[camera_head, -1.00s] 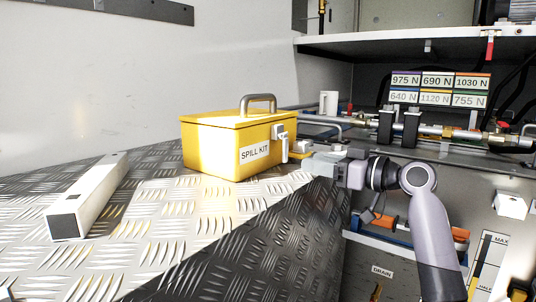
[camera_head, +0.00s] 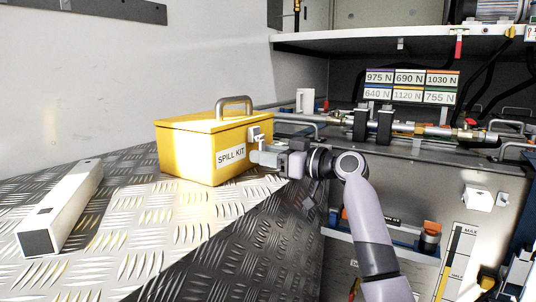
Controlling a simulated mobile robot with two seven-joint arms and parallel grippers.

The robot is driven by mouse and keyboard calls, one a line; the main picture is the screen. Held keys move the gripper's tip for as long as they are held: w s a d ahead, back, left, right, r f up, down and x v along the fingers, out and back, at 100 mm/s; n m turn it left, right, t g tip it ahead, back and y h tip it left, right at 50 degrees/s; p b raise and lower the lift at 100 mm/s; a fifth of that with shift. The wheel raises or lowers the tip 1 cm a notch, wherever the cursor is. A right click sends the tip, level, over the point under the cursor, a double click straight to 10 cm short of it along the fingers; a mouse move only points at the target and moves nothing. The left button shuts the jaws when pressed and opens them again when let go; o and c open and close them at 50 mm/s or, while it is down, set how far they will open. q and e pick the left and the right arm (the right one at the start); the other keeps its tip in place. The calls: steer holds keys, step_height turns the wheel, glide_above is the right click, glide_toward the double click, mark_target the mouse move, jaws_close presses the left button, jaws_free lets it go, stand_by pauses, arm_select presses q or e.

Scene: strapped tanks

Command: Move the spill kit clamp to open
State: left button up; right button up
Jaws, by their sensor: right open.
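The spill kit (camera_head: 195,155) is a yellow box with a grey top handle and a white "SPILL KIT" label. It stands on the tread-plate surface left of centre. Its pale clamp (camera_head: 254,134) is on the right-hand face, beside the label; its lower part is hidden behind my gripper. My right gripper (camera_head: 256,154) comes in from the right, with its fingertips at the clamp's lower end. It is open; I cannot tell whether it touches the clamp. My left gripper is not in view.
A long white box-section bar (camera_head: 62,208) lies on the tread plate (camera_head: 150,235) at the left. Behind my right arm are pipes with black straps (camera_head: 384,126) and a panel of force labels (camera_head: 411,86). A shelf (camera_head: 400,38) overhangs the back right.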

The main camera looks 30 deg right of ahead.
jaws_close()
steer(key=g+p, duration=0.1)
steer(key=p, duration=0.1)
steer(key=r+g+h+p, duration=0.1)
steer(key=p, duration=0.2)
steer(key=shift+s+d+r+g+h, duration=0.2)
steer(key=shift+s+d+g+h, duration=0.1)
steer(key=shift+s+d, duration=0.1)
steer(key=shift+s+g+p, duration=0.1)
steer(key=shift+g+p, duration=0.2)
steer(key=shift+g, duration=0.1)
steer(key=shift+s+d+r+g+h, duration=0.1)
steer(key=shift+s+r+g+h, duration=0.1)
steer(key=shift+g+h, duration=0.45)
steer(key=shift+s+d+r+g+h, duration=0.15)
steer(key=shift+r+g+h, duration=0.25)
steer(key=shift+g, duration=0.45)
steer(key=g+h, duration=0.1)
steer(key=r+g, duration=0.1)
steer(key=g, duration=0.1)
steer(key=shift+s+h, duration=0.15)
steer(key=shift+h, duration=0.2)
steer(key=shift+r+g+h, duration=0.45)
steer(key=shift+g+h, duration=0.15)
steer(key=shift+g, duration=0.5)
steer(key=shift+r+g+h, duration=0.1)
steer(key=shift+g+h, duration=0.2)
steer(key=shift+g, duration=0.1)
